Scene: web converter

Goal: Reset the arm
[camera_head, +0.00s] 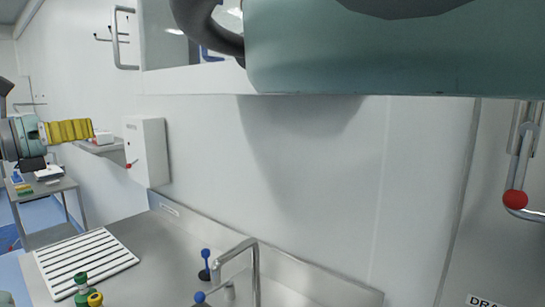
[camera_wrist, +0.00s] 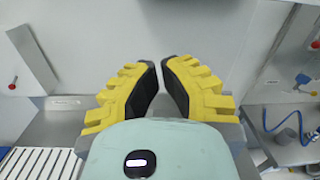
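My gripper (camera_wrist: 159,72) has two yellow ribbed fingers with black inner pads. In the wrist view the fingers lean towards each other, with a narrow empty gap between their tips. Nothing is held. In the head view my gripper (camera_head: 91,128) shows at the left edge, side-on, with the yellow fingers pointing right. It is in the air, above the counter's height. Large teal parts of my arm fill the top of the head view and hide what is behind them.
Below is a steel sink counter (camera_head: 175,255) with a white ribbed drain board (camera_head: 85,262) and a tap (camera_head: 254,265). A white wall dispenser (camera_head: 146,150) and a small shelf (camera_head: 103,146) are near the gripper in the picture. A side table (camera_head: 45,188) stands at left.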

